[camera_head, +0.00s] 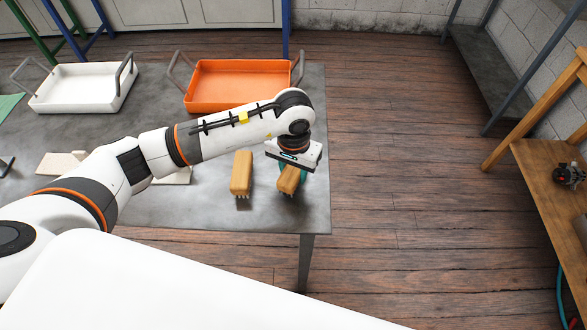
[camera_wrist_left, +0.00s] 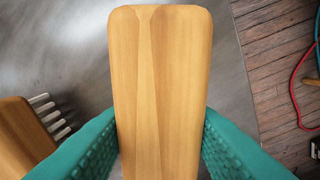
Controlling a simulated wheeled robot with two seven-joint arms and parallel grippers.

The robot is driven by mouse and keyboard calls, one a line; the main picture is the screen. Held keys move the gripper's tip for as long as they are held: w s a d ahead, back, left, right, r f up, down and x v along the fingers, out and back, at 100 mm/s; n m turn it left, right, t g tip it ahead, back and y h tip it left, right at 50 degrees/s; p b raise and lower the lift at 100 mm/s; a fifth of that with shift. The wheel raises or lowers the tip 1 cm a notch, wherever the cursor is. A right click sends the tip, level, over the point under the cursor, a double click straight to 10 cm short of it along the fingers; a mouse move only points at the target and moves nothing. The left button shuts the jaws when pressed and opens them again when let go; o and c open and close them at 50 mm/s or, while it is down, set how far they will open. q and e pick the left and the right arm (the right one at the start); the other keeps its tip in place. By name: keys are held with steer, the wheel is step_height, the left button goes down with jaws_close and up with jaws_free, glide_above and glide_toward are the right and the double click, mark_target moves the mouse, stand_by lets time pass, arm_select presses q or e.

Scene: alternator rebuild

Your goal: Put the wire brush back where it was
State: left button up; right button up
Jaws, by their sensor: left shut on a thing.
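A wire brush with a wooden back (camera_head: 287,182) is in my left gripper (camera_head: 293,172), near the table's right edge. In the left wrist view the same wooden back (camera_wrist_left: 160,70) fills the middle between the two teal fingers, which are shut on its sides. I cannot tell whether its bristles touch the table. A second, similar wooden brush (camera_head: 241,172) lies on the table just to the left, apart from the held one. Its pale bristles show in the left wrist view, beside its block (camera_wrist_left: 20,135). My right gripper is not in view.
The grey table (camera_head: 215,215) ends just right of the held brush. An orange tray (camera_head: 240,105) and a white tray (camera_head: 85,108) stand toward the back. Pale flat pieces (camera_head: 60,163) lie at left, partly behind my arm. A wooden bench (camera_head: 545,185) stands far right.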

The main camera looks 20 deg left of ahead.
arm_select(q)
steer(key=shift+a+f, duration=0.1)
steer(key=shift+f, duration=0.35)
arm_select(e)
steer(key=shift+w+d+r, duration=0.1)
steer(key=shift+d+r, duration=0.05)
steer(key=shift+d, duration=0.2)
arm_select(q)
steer(key=shift+f+b, duration=0.15)
steer(key=shift+b, duration=0.15)
steer(key=o, duration=0.9)
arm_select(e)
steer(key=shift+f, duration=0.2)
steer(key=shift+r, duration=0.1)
